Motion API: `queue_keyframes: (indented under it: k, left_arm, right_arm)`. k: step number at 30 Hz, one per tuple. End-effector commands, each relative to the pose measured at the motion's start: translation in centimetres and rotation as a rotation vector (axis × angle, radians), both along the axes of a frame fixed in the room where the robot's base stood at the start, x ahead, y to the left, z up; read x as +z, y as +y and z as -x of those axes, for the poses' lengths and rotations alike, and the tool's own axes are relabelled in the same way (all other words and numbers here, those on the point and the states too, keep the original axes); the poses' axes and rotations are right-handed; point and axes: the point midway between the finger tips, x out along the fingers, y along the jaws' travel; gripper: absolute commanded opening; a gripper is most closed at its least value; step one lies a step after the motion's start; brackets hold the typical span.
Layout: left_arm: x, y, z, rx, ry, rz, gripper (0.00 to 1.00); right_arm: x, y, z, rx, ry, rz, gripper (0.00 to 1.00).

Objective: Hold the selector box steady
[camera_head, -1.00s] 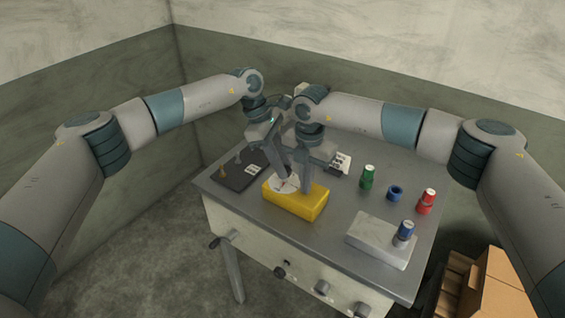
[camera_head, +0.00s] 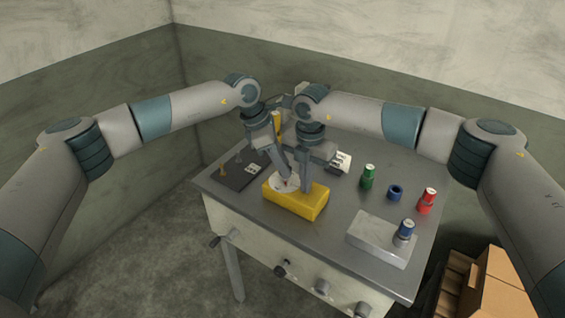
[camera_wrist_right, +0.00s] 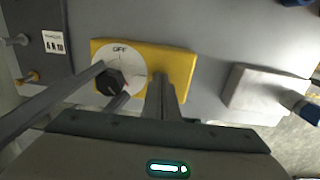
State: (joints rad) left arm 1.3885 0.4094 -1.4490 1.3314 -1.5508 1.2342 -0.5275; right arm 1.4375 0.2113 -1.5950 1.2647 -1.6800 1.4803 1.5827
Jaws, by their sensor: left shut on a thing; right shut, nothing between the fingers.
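The yellow selector box (camera_head: 314,208) sits on the grey table, with a white dial marked OFF and a black knob (camera_wrist_right: 110,83) on its left part. The box shows whole in the right wrist view (camera_wrist_right: 183,66), apart from what the fingers cover. My left gripper (camera_head: 286,179) reaches down over the dial and is shut on the knob, its fingers on either side of it. My right gripper (camera_head: 305,191) is shut and empty. Its fingertips point down onto the box top, just right of the dial; I cannot tell how firmly they touch.
A dark panel (camera_head: 232,179) with small levers and a label lies left of the box. A green fuse (camera_head: 368,176), blue ring (camera_head: 394,193) and red fuse (camera_head: 427,201) stand at the right. A pale block (camera_head: 372,246) with a blue fuse (camera_head: 405,230) is at front right.

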Motion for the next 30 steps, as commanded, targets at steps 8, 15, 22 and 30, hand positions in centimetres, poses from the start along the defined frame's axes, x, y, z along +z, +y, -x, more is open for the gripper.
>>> queue_keyframes:
  k: [8,15,22,30]
  left_arm:
    - [0.0,0.0,0.0,-0.002,0.000,0.001,0.48]
    - [0.0,0.0,0.0,-0.002,0.000,0.001,0.48]
    - [1.2,0.5,0.1,-0.001,-0.002,0.001,0.48]
    - [5.0,2.1,0.4,-0.002,-0.003,0.001,0.48]
  right_arm:
    - [-0.9,-0.4,0.2,-0.004,0.007,0.009,0.00]
    - [-0.8,-0.3,0.2,-0.002,0.008,0.008,0.00]
    - [-0.8,-0.3,0.3,-0.001,0.009,0.008,0.00]
    - [-0.9,-0.3,0.3,0.000,0.009,0.008,0.00]
